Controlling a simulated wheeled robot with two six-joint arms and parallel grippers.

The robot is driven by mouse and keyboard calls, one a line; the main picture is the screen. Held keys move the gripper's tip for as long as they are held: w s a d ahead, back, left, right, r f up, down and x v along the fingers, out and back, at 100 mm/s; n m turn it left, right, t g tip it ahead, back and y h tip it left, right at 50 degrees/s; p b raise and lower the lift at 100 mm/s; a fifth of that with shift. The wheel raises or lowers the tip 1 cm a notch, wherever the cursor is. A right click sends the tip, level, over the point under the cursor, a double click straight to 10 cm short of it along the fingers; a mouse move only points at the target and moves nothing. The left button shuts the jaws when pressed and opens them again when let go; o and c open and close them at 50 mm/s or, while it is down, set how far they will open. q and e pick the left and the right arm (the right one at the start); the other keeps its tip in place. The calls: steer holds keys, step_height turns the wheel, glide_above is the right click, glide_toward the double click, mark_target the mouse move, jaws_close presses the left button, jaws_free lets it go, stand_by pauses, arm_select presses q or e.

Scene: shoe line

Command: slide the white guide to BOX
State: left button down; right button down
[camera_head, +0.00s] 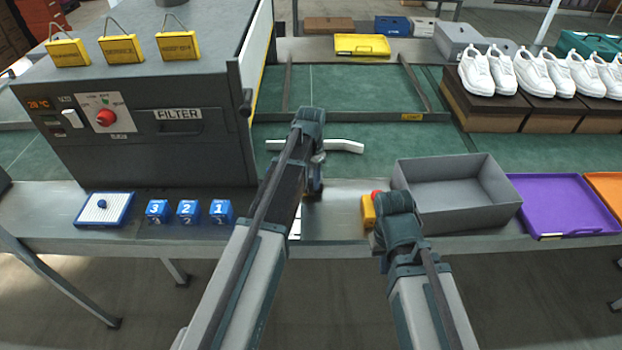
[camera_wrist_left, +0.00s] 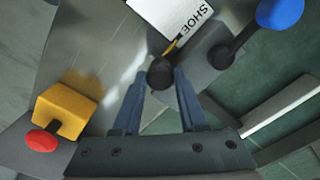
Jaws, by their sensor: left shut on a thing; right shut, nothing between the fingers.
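The white guide (camera_head: 343,146) is a bent white bar on the green belt, just beyond my left gripper, partly hidden by my left arm. A pale bar (camera_wrist_left: 280,105) on the green surface shows in the left wrist view. My left gripper (camera_head: 313,192) points down at the metal front ledge. In the left wrist view its fingers are shut on a black round knob (camera_wrist_left: 160,74) with a thin yellow pointer beside it. A white label (camera_wrist_left: 172,22) reading SHOE lies past the knob; no BOX label is readable. My right gripper (camera_head: 385,207) is shut and empty, its fingertips largely hidden.
A yellow block with a red button (camera_head: 368,211) stands beside my right gripper. A grey open box (camera_head: 455,200) and purple tray (camera_head: 562,204) are to the right. A blue knob (camera_wrist_left: 281,13) stands near the left fingers. The filter machine (camera_head: 140,130) fills the left.

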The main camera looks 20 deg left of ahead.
stand_by(0.5)
arm_select(q)
steer(key=s, duration=0.3)
steer(key=s+d, duration=0.1)
steer(key=s, duration=0.2)
steer(key=s+d, duration=0.1)
steer(key=s, duration=0.2)
steer(key=shift+d, duration=0.25)
steer(key=shift+w, duration=0.15)
steer(key=shift+c, duration=2.2)
jaws_free()
step_height(320, 180, up, 14)
steer(key=p, duration=1.4)
steer(key=shift+f, duration=0.1)
